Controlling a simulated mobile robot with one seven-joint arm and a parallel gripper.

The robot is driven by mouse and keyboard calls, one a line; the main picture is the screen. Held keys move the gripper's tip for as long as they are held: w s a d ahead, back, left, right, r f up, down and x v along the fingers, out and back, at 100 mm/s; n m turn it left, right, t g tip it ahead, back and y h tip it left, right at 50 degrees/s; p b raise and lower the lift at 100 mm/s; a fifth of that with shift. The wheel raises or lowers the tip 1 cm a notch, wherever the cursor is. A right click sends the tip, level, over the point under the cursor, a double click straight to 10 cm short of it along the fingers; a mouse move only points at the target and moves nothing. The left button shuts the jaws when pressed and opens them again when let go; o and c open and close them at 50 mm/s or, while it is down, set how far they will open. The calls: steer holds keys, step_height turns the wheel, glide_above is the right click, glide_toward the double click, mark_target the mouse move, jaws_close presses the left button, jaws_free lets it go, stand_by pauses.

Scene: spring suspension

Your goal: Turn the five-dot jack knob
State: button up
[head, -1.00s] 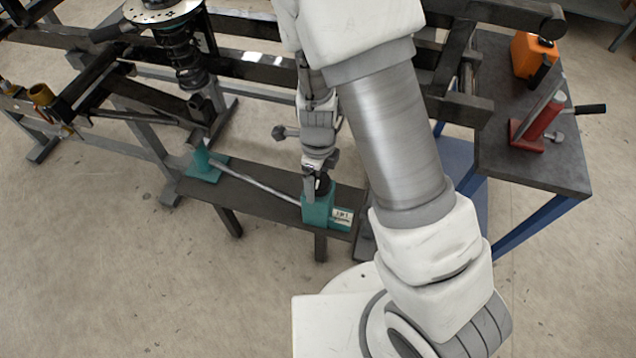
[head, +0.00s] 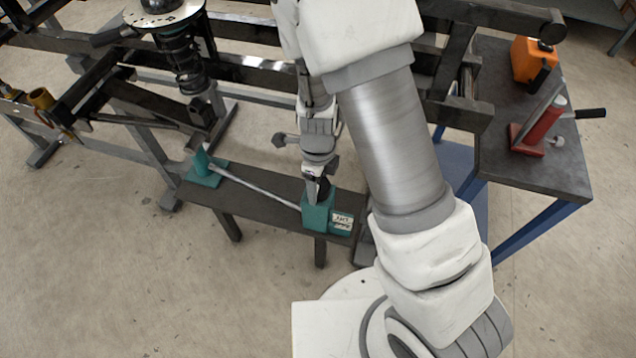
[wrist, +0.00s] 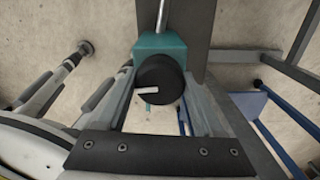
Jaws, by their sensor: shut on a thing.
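The jack's teal control box (head: 318,212) sits at the right end of a dark bench, with a small pale label (head: 342,222) on its right side. Its black round knob (wrist: 158,72) has a white mark pointing left in the wrist view. My gripper (head: 318,190) points down over the box. In the wrist view my gripper (wrist: 160,88) has a finger on each side of the knob and is shut on it. A metal rod (head: 258,187) runs from the box to a teal stand (head: 204,170) at the bench's left end. No dots can be made out.
A spring strut (head: 183,60) with a disc stands in the dark frame at upper left. A red jack (head: 542,128) with a black handle and an orange case (head: 533,60) stand on a side table (head: 510,175) at right. The floor in front of the bench is clear.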

steer(key=n+p, duration=0.1)
steer(key=n, duration=0.3)
steer(key=shift+r+n, duration=0.1)
steer(key=shift+n, duration=0.3)
steer(key=n+p, duration=0.1)
steer(key=n, duration=2.1)
steer(key=shift+n, duration=0.4)
steer(key=n, duration=0.3)
steer(key=shift+d, duration=0.1)
steer(key=shift+n+p, duration=0.3)
steer(key=shift+n, duration=1.8)
